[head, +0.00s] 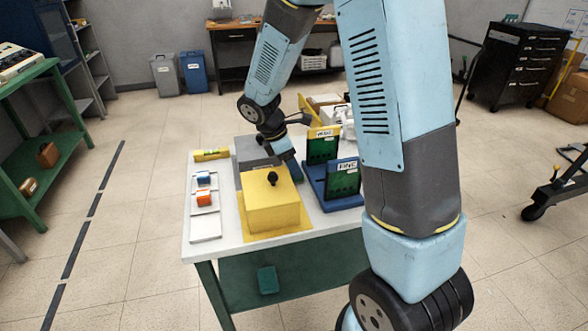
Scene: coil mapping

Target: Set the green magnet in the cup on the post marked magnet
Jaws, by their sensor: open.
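I cannot pick out the green magnet with certainty. A small teal-green block (267,280) shows low down, by the green lower part of the white-topped table. My gripper (290,160) is over the table, just behind the yellow box (273,208) and beside the grey box (250,152). It is open, but its fingertips are small and partly hidden, and I see nothing held in it.
A blue rack (318,182) with green, labelled boards stands right of the yellow box.

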